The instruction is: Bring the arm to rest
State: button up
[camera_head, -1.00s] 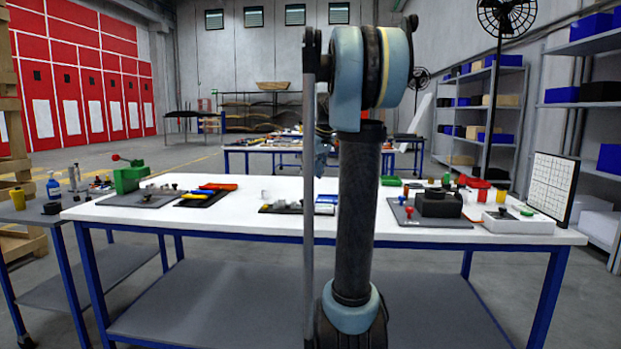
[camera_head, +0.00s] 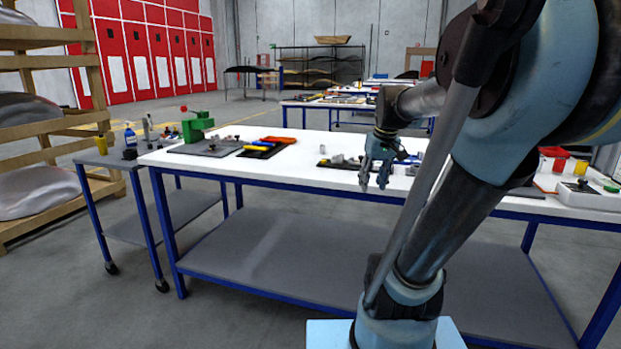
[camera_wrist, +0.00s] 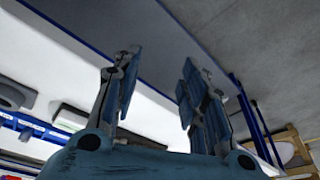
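My gripper (camera_head: 374,183) hangs over the near edge of the white worktable (camera_head: 262,172), right of the middle in the head view. Its fingers point down. In the wrist view my gripper (camera_wrist: 160,72) has its two fingers spread apart with nothing between them, so it is open. My arm fills the right side of the head view and hides part of the tabletop.
A white box (camera_head: 590,196) sits at the right. A small grey cart (camera_head: 108,160) and a wooden rack (camera_head: 92,75) stand left.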

jog(key=s+f+m+h, duration=0.1)
jog(key=s+f+m, duration=0.1)
jog(key=s+f, duration=1.3)
jog(key=shift+s+f+g, duration=0.3)
jog(key=shift+s, duration=0.3)
jog(key=shift+w+f, duration=0.2)
jog(key=shift+w, duration=0.25)
